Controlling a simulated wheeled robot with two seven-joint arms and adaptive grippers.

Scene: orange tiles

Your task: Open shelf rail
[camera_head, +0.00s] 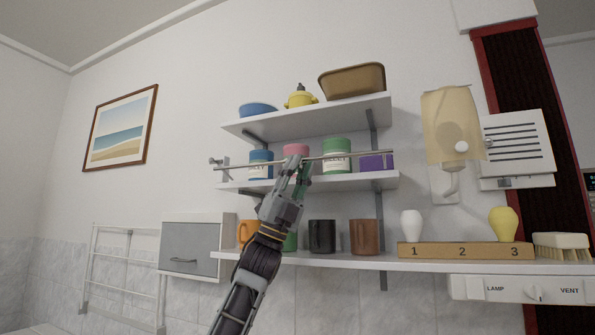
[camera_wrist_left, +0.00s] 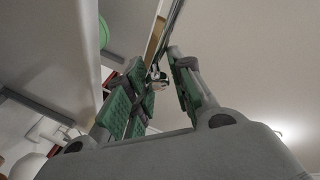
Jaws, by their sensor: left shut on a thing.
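The shelf rail (camera_head: 345,156) is a thin metal bar across the front of the middle shelf (camera_head: 350,182), in front of several canisters. Its left end is at a small bracket (camera_head: 217,163) on the shelf's left side. My left gripper (camera_head: 297,168) reaches up from below and is shut on the rail near its middle. In the left wrist view the green-padded fingers (camera_wrist_left: 155,92) stand on either side of the rail (camera_wrist_left: 166,38). The gripper partly hides the pink canister (camera_head: 295,150). My right gripper is not in view.
Blue (camera_head: 261,158), green (camera_head: 336,146) and purple (camera_head: 377,161) containers stand behind the rail. Several mugs, including a black one (camera_head: 322,236), stand on the lower shelf (camera_head: 345,262). A grey cabinet (camera_head: 190,248) is at left and a wall lamp (camera_head: 448,125) at right.

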